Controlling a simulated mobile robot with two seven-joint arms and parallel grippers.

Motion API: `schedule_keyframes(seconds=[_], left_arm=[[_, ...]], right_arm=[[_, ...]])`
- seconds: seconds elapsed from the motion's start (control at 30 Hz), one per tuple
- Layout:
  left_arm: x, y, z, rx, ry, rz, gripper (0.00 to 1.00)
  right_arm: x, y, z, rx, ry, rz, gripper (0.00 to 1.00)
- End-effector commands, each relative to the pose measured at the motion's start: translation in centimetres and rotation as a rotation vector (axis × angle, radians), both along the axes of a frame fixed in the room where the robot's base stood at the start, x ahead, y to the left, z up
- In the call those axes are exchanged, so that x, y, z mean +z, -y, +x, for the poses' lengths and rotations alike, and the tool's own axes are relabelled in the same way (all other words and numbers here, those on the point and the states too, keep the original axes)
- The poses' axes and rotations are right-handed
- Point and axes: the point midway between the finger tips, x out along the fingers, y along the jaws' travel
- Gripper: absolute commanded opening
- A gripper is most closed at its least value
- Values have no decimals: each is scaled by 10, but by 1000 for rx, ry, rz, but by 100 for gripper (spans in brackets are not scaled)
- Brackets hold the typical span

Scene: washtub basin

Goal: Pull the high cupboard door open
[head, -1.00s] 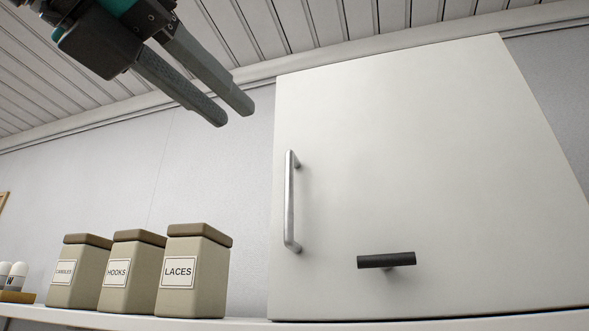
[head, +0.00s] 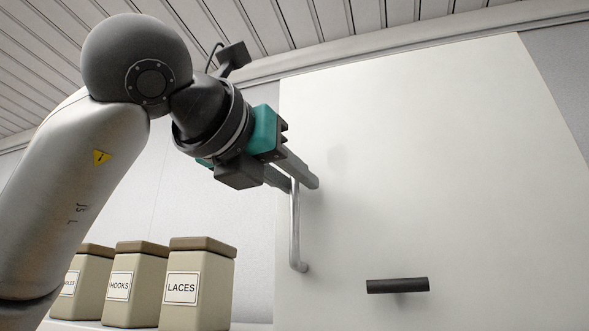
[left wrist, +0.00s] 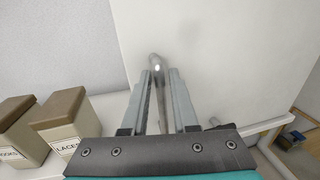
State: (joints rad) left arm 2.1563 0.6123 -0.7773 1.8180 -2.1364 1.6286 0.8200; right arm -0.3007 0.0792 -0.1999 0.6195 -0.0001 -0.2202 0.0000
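The high cupboard door (head: 450,180) is a plain white panel that looks closed. Its upright silver bar handle (head: 295,235) is near the left edge. My left gripper (head: 302,183) comes in from the left, with its fingers at the upper part of this handle. In the left wrist view the handle (left wrist: 157,68) stands between the two finger tips (left wrist: 161,75), with some gap visible, so the fingers look open around it. The finger and arm hide the handle's upper end in the head view. My right gripper is not in view.
A short black horizontal bar (head: 397,285) sticks out low on the door. Beige canisters, including the one labelled LACES (head: 197,285) and the one labelled HOOKS (head: 134,285), stand on the shelf left of the door, below my left arm.

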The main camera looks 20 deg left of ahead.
Motion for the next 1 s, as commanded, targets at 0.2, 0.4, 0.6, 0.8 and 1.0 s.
schedule_keyframes(seconds=[0.2, 0.4, 0.6, 0.8, 1.0], left_arm=[[0, 1, 5, 0, 0, 0, 27], [0, 1, 5, 0, 0, 0, 20], [0, 1, 5, 0, 0, 0, 0], [0, 1, 4, 0, 0, 0, 0], [0, 1, 4, 0, 0, 0, 0]], right_arm=[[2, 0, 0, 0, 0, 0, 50], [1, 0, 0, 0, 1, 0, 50], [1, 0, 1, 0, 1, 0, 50], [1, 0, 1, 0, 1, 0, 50], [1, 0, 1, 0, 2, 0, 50]])
